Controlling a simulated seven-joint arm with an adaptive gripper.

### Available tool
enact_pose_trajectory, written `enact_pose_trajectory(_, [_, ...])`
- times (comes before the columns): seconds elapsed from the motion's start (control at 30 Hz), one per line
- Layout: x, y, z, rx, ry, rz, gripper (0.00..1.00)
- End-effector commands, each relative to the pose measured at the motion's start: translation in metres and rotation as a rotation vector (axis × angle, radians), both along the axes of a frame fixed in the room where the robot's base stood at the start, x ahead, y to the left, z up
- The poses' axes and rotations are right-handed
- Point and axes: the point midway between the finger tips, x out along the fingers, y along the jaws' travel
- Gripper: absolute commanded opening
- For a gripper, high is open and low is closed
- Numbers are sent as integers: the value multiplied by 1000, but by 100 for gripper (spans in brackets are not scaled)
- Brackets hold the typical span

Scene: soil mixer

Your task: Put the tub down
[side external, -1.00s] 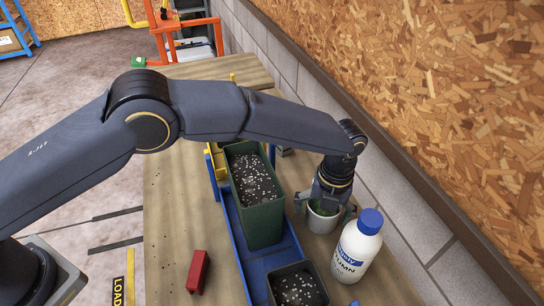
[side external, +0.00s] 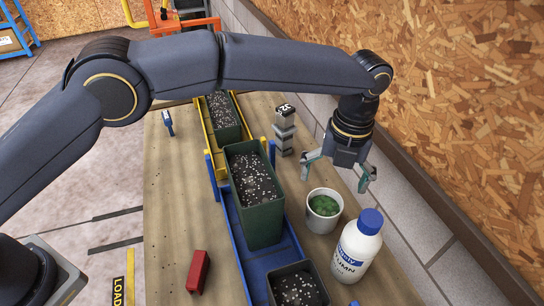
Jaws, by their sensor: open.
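The tub (side external: 323,213) is a small white-grey round container with green contents. It stands upright on the wooden bench, right of the blue tray and just behind the white bottle. My gripper (side external: 337,172) is above and behind the tub, with its fingers spread apart. It is empty, and the tub is clear of the fingers.
A white bottle with a blue cap (side external: 358,246) stands close in front of the tub. A tall green bin of speckled soil (side external: 256,208) sits in the blue tray (side external: 254,268). A stack of grey blocks (side external: 284,132) stands behind. A red block (side external: 198,271) lies at left.

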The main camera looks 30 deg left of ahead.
Motion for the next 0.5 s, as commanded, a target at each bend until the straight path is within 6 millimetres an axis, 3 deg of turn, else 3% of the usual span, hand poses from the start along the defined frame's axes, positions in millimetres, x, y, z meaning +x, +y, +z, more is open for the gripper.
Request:
enact_pose_trajectory(0.13, [5, 13, 23, -11, -17, 77, 100])
enact_pose_trajectory(0.23, [12, 46, 59, -38, -53, 279, 100])
enact_pose_trajectory(0.37, [9, 120, 119, -104, -118, 710, 100])
enact_pose_trajectory(0.5, [-21, 207, 167, -200, -176, 1230, 100])
